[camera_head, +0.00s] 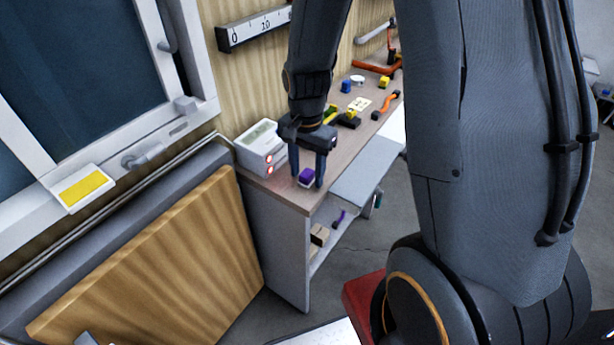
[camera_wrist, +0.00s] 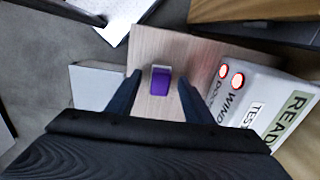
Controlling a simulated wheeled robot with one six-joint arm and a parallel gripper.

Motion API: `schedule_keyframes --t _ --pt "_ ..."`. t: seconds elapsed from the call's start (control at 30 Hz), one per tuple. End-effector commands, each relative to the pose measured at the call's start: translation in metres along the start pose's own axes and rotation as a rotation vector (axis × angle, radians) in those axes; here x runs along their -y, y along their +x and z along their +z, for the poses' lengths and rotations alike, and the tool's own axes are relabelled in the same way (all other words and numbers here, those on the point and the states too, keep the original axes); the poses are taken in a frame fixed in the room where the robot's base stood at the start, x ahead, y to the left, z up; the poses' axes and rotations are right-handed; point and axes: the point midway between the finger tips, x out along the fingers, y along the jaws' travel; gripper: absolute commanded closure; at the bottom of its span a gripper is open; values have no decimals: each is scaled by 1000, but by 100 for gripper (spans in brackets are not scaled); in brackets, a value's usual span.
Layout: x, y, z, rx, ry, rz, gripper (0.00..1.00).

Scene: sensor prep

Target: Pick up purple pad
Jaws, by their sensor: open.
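The purple pad (camera_head: 306,175) is a small block with a purple face and a pale edge, lying near the near end of the wooden bench top (camera_head: 283,186). In the wrist view the purple pad (camera_wrist: 161,82) sits between the two fingers, nearer the left one, with bench top visible around it. My gripper (camera_head: 308,174) points down over the pad with its fingers open, one on each side. It also shows in the wrist view (camera_wrist: 160,80). The fingers look apart from the pad; their exact height above the bench is hard to tell.
A white box with red lights (camera_head: 260,148) stands close beside my gripper; in the wrist view the box (camera_wrist: 258,92) is right of the fingers. Several small coloured items, including a blue one (camera_head: 346,86), lie farther along the bench. A wooden panel (camera_head: 150,270) leans nearby.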

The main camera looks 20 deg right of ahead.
Motion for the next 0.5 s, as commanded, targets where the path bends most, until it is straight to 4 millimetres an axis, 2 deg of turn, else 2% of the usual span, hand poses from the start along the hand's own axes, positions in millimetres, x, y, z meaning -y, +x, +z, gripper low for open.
schedule_keyframes --t 0.17,0.4,0.5 --pt "0 0 0 0 0 0 55" --pt "0 0 0 0 0 0 95" --pt "0 0 0 0 0 0 97"
